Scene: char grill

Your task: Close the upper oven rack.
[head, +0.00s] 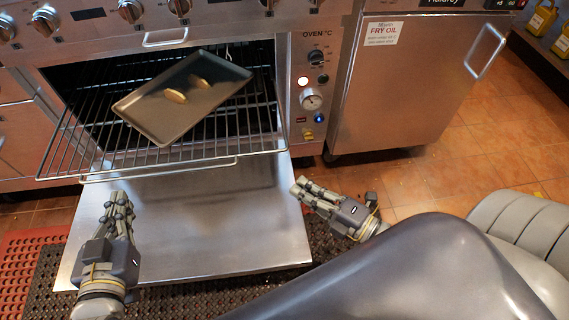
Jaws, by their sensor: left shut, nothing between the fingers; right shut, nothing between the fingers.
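The upper oven rack (110,163) is a wire rack pulled out of the oven (264,60) toward me, with a front handle bar along its near edge. A dark metal tray (160,127) lies on it at an angle, holding a few small yellowish pieces (176,96). The oven door (200,225) is folded down flat below the rack. My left gripper (117,197) is shut and empty, over the door's left side, just short of the rack's front bar. My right gripper (300,184) is shut and empty, beside the door's right edge. Neither touches the rack.
A control panel (312,95) with knobs and a gauge is right of the oven opening. A steel fryer cabinet (400,85) with a handle stands further right. A red mat (25,262) lies at the lower left.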

